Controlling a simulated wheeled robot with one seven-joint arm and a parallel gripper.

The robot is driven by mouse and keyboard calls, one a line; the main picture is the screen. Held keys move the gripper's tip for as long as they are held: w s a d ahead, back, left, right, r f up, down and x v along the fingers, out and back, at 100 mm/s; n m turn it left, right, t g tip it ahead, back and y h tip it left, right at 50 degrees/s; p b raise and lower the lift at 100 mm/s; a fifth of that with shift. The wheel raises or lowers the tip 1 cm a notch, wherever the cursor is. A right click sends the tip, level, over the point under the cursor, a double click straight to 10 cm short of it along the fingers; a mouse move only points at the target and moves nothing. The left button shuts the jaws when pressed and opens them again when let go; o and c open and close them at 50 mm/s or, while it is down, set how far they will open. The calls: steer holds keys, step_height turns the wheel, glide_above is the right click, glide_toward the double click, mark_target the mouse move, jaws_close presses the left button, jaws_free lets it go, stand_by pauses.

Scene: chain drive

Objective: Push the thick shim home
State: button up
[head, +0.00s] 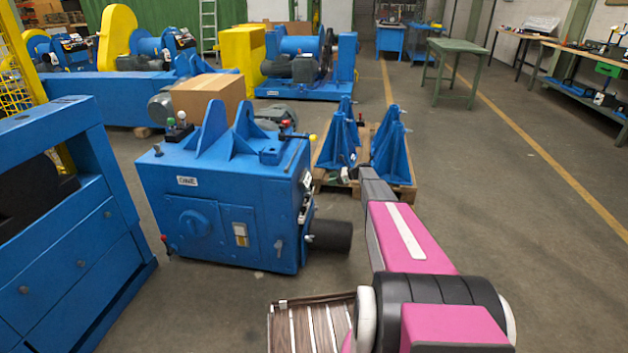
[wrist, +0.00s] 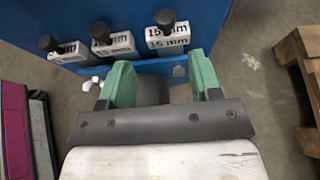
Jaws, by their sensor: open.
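Three shims stick out in a row from a blue face in the wrist view, each a white labelled block with a black knob. The right one (wrist: 168,40) reads "15 mm" on its top and front. The middle shim (wrist: 115,44) and left shim (wrist: 66,50) have smaller labels; the left one's is hard to read. I cannot tell how far each is seated. My gripper (wrist: 160,82) is open, its green fingers apart, below the right shim in the picture. No shim is between the fingers. In the head view the blue machine (head: 225,225) stands left of my arm.
A pallet (head: 402,188) with blue stands lies beyond my arm; a pallet edge (wrist: 307,90) shows at right in the wrist view. A large blue frame (head: 70,245) stands at left. A dark cylinder (head: 330,235) juts from the machine's right side.

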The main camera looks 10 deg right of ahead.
mark_target(311, 189)
steer(key=x, duration=1)
steer(key=shift+w+a+f, duration=0.15)
steer(key=shift+w+a, duration=0.05)
steer(key=shift+w, duration=0.2)
